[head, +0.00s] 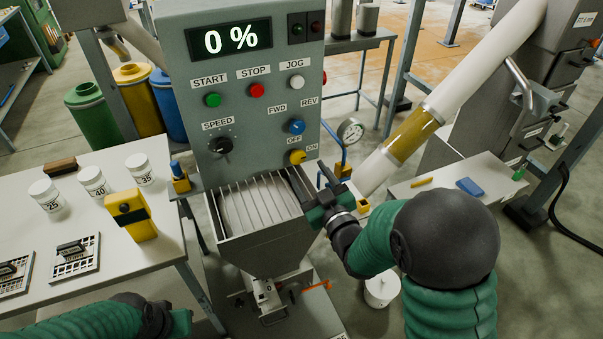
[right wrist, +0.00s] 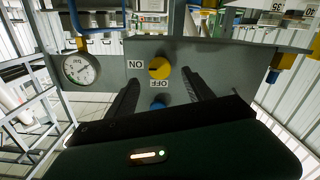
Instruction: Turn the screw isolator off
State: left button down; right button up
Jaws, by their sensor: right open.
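The screw isolator is a yellow knob (head: 297,157) low on the right of the grey control panel (head: 240,110), between OFF and ON labels. In the right wrist view the knob (right wrist: 160,68) is upside down to me, and its dark mark appears to lie toward ON. My right gripper (head: 328,174) is open and empty, below and right of the knob in the head view. In the wrist view its fingers (right wrist: 160,80) point toward the panel, apart from the knob. My left gripper (head: 180,322) is low at the bottom left, mostly hidden, its jaws unclear.
A blue knob (head: 296,127) sits just above the isolator. A pressure gauge (head: 350,131) and blue pipe stand to the right. A grated hopper (head: 228,246) is below the panel. A white table (head: 130,270) with jars and a yellow device (head: 131,214) stands left.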

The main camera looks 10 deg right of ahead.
aim_at(299, 159)
jog(key=w, duration=0.2)
jog(key=w+a, duration=0.1)
jog(key=w, duration=0.2)
jog(key=shift+w, duration=0.15)
grip_shut()
